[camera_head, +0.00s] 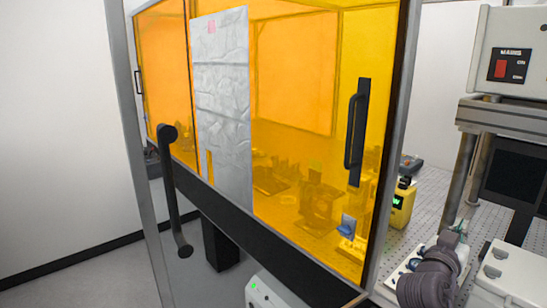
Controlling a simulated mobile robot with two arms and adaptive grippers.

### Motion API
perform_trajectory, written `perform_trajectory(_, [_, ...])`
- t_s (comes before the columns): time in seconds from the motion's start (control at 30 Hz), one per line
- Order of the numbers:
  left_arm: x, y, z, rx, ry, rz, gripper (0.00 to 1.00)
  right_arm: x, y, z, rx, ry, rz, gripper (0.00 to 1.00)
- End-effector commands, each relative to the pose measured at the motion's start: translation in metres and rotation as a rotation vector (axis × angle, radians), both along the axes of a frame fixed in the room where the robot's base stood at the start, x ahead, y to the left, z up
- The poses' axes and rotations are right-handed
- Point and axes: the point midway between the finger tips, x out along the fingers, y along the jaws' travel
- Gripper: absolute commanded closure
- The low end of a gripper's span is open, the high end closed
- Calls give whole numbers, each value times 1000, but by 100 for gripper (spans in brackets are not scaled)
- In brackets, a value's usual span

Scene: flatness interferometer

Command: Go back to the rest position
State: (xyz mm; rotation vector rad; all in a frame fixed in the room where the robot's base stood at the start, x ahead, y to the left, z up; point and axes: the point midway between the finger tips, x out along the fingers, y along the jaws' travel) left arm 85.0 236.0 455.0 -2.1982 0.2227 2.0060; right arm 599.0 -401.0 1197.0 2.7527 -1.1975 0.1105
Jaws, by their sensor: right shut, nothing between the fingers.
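My right arm comes in at the lower right, a dark grey rounded link with my right gripper (454,237) just beyond it, over the perforated optical table. The gripper is small in the view and partly covered by my own arm; it is shut and I see nothing held in it. My left gripper is not in view. The orange-panelled enclosure (290,80) fills the middle, to the left of my right gripper and apart from it.
The enclosure has black handles at left (172,190) and right (357,135). Optical parts show through its panels. A yellow device (403,204) stands on the perforated table (432,192). A box labelled MAINS (510,50) sits on a shelf. Open floor (70,285) lies at lower left.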

Motion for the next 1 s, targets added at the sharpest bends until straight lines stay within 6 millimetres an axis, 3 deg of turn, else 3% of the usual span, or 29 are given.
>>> perform_trajectory(0.03, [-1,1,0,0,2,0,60,-13,4,-35,33,78,19,100])
perform_trajectory(0.2, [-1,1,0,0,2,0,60,-69,36,-147,180,388,136,100])
perform_trajectory(0.3, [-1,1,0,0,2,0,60,-112,64,-204,258,586,232,100])
perform_trajectory(0.4, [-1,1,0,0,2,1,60,-158,95,-247,325,771,334,100])
perform_trajectory(0.6, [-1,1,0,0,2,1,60,-230,140,-292,411,1022,497,100])
perform_trajectory(1.0, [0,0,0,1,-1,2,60,-336,197,-319,513,1335,741,100])
